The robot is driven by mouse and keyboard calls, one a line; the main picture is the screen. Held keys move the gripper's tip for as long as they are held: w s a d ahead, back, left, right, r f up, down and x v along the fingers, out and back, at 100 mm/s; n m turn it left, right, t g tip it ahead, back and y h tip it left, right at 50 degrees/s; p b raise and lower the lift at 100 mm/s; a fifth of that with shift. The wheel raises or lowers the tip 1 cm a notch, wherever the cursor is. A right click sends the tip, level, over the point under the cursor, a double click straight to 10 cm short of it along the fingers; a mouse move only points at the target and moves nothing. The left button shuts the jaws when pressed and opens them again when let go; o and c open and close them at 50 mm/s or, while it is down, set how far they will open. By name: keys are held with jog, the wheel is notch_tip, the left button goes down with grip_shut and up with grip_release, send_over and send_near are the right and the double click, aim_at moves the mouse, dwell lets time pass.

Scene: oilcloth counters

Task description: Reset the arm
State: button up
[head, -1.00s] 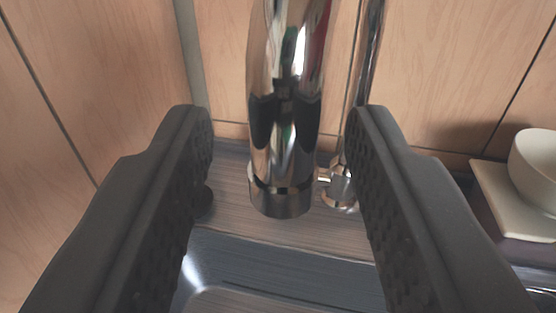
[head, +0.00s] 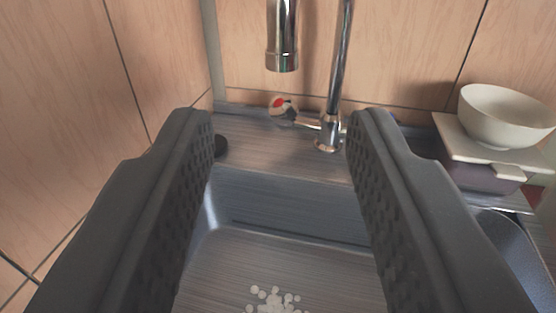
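My gripper (head: 278,118) is open, with its two dark textured fingers wide apart. Nothing is between the fingertips. It is over the metal sink (head: 290,207), with the chrome faucet spout (head: 282,40) beyond it and apart from the fingers. The faucet's upright pipe (head: 340,60) rises from the sink's back ledge, close to the right finger in the picture.
A faucet handle with a red mark (head: 282,106) sits at the back ledge. Several small white pieces (head: 272,302) lie in the sink. A white bowl (head: 505,110) stands on a pale board (head: 455,140) at right. Wood-look panels (head: 150,60) close off the back and left.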

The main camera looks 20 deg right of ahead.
dwell(0.4)
jog(key=s+a+r+n+y, duration=0.15)
jog(key=a+r, duration=0.25)
jog(key=r, duration=0.5)
jog(key=s+a+r+n+y, duration=0.1)
jog(key=a+r+y, duration=0.3)
jog(key=r, duration=0.6)
jog(key=s+a+r, duration=0.2)
jog(key=s+r, duration=0.5)
jog(key=s, duration=0.1)
jog(key=s+a+r+n+g, duration=0.1)
jog(key=s+a+r, duration=0.2)
jog(key=s+r, duration=0.5)
jog(key=shift+s+g, duration=0.15)
jog(key=shift+g, duration=0.15)
jog(key=shift+a, duration=0.1)
jog(key=shift+c, duration=0.3)
